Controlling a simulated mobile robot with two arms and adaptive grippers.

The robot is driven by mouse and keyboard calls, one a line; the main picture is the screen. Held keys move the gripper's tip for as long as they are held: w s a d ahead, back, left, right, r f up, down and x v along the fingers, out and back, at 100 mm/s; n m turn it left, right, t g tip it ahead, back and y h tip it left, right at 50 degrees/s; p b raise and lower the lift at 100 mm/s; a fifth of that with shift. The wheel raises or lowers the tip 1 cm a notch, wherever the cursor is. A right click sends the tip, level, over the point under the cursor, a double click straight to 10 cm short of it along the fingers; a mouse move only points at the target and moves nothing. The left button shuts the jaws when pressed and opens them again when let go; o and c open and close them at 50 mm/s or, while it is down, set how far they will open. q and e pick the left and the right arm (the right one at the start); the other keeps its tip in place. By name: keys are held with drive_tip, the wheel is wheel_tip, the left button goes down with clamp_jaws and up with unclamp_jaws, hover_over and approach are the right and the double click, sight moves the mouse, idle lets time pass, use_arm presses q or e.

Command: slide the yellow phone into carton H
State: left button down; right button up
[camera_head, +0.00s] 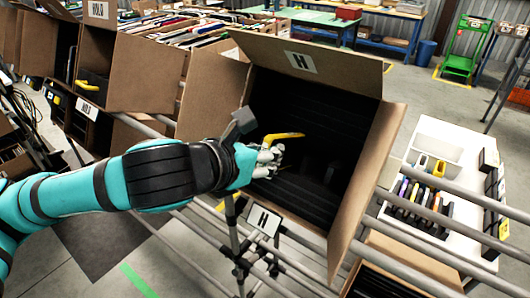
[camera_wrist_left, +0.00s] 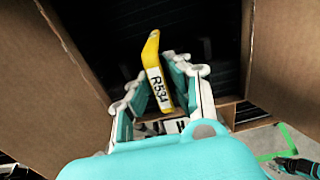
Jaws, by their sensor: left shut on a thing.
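The yellow phone (camera_head: 284,137) is held by my left gripper (camera_head: 268,158) at the open mouth of carton H (camera_head: 366,185). In the left wrist view the phone (camera_wrist_left: 157,70) stands between the two fingers of the gripper (camera_wrist_left: 165,88), its R534 label facing the camera. My right gripper is in neither view.
The carton labelled HOLD (camera_head: 138,75) stands to the left. A white tray (camera_head: 440,150) with several phones lies to the right. Metal rails (camera_head: 200,232) run below the cartons. A green cart (camera_head: 466,48) and blue bin (camera_head: 423,53) stand far back.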

sight(289, 153)
use_arm(q)
drive_tip(key=shift+w, duration=0.1)
drive_tip(key=shift+x, duration=1.25)
drive_tip(key=shift+w+d+f+b, duration=0.1)
drive_tip(key=shift+d+f+b, duration=0.05)
drive_tip(key=shift+b, duration=0.15)
drive_tip(key=shift+b+x, duration=0.3)
drive_tip(key=shift+x, duration=1.05)
drive_tip(key=shift+f+x, duration=0.25)
drive_tip(key=shift+x, duration=1.1)
drive_tip(key=shift+w+d+f, duration=0.3)
idle(0.5)
